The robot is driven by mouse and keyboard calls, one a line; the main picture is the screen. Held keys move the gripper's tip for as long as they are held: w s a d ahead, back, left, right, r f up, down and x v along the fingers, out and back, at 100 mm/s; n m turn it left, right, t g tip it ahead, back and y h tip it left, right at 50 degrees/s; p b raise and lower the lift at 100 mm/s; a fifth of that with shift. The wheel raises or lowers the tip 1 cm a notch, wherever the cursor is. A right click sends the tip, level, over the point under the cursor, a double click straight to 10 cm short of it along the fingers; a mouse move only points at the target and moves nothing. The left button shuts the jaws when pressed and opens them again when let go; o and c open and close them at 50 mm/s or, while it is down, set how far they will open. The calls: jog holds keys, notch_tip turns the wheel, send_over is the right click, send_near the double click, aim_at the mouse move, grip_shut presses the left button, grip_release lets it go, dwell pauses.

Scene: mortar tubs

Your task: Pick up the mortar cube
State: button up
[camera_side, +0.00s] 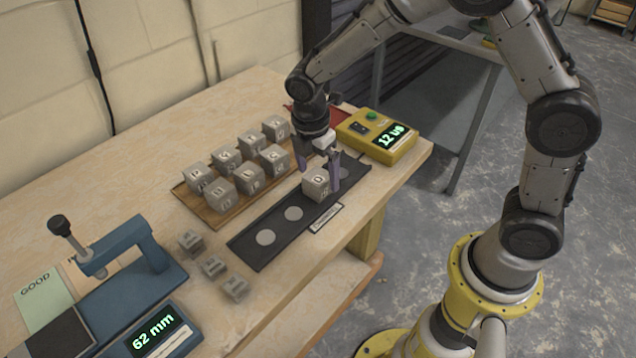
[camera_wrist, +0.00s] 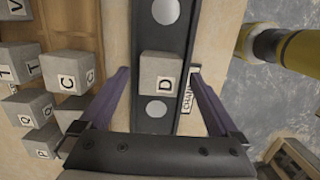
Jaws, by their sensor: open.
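A grey mortar cube (camera_side: 316,184) with a white label lettered D stands on a dark strip (camera_side: 262,252) marked with pale discs. The cube (camera_wrist: 160,66) also shows in the wrist view, between my gripper's two purple fingers. My gripper (camera_side: 319,178) is open, pointing down, with one finger on each side of the cube. In the wrist view my gripper (camera_wrist: 160,74) shows a gap between each finger and the cube. The strip (camera_wrist: 174,40) runs lengthwise under the cube.
Several lettered cubes stand on a wooden board (camera_side: 203,211) left of the strip. Several loose cubes (camera_side: 213,267) stand nearer the front. A yellow box (camera_side: 400,150) reading 12 us sits beyond the strip. A blue press (camera_side: 125,240) and a 62 mm display (camera_side: 153,335) stand at lower left.

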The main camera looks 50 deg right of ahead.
jog(key=shift+d+f, duration=0.1)
jog(key=shift+f, duration=0.85)
jog(key=shift+r, duration=0.1)
grip_shut()
